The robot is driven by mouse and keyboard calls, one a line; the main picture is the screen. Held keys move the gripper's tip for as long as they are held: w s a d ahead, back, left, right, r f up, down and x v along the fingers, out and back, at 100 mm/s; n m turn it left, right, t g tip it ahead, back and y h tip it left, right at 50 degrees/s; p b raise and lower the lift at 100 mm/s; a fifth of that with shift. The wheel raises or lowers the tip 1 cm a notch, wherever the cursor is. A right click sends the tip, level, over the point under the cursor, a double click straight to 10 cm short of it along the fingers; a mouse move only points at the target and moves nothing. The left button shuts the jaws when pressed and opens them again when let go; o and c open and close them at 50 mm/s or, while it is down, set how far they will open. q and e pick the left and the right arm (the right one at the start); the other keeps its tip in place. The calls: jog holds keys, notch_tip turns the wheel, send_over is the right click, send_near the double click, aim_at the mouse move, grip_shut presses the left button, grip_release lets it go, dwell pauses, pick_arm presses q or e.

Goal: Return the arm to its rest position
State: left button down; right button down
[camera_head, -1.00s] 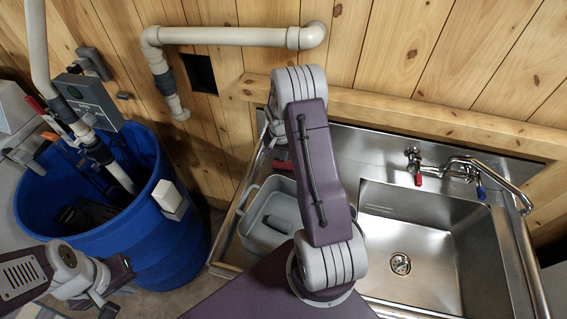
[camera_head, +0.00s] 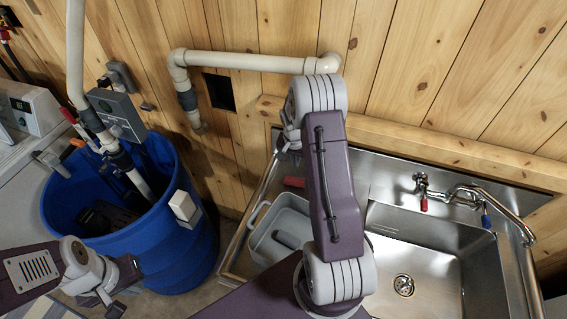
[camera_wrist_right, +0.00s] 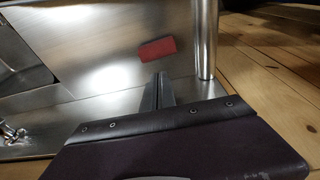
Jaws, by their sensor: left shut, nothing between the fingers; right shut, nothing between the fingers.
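My right arm rises up the middle of the head view, over the left part of the steel sink unit. Its gripper (camera_head: 281,153) is partly hidden behind the forearm there. In the right wrist view the right gripper (camera_wrist_right: 160,82) has its narrow fingers together and empty, above the steel drainboard (camera_wrist_right: 100,50). A red block (camera_wrist_right: 156,50) lies on the steel just beyond the fingertips, apart from them. My left gripper (camera_head: 112,298) is low at the left of the head view, shut and empty, in front of the blue barrel.
A blue barrel (camera_head: 195,245) with pipes and a pump stands left. A grey tub (camera_head: 262,243) sits left of the sink basin (camera_head: 440,262). The faucet (camera_head: 465,195) is at the back right. A white pipe (camera_head: 245,62) crosses the plank wall.

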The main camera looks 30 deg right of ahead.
jog(key=w+a+r+n+t+b, duration=0.1)
jog(key=w+a+r+n+b, duration=0.1)
jog(key=w+a+r+b, duration=0.3)
jog(key=s+a+r+n+y, duration=0.1)
jog(key=s+a+r+n, duration=0.15)
jog(key=s+a, duration=0.75)
jog(key=s+a+f+n, duration=0.2)
jog(key=s, duration=0.4)
jog(key=s+a+f+n+g+y, duration=0.1)
jog(key=s+a+f+n, duration=0.1)
jog(key=s, duration=0.4)
jog(key=shift+s+a+n+b, duration=0.15)
jog(key=shift+a+n+b, duration=0.25)
jog(key=shift+a+n, duration=0.4)
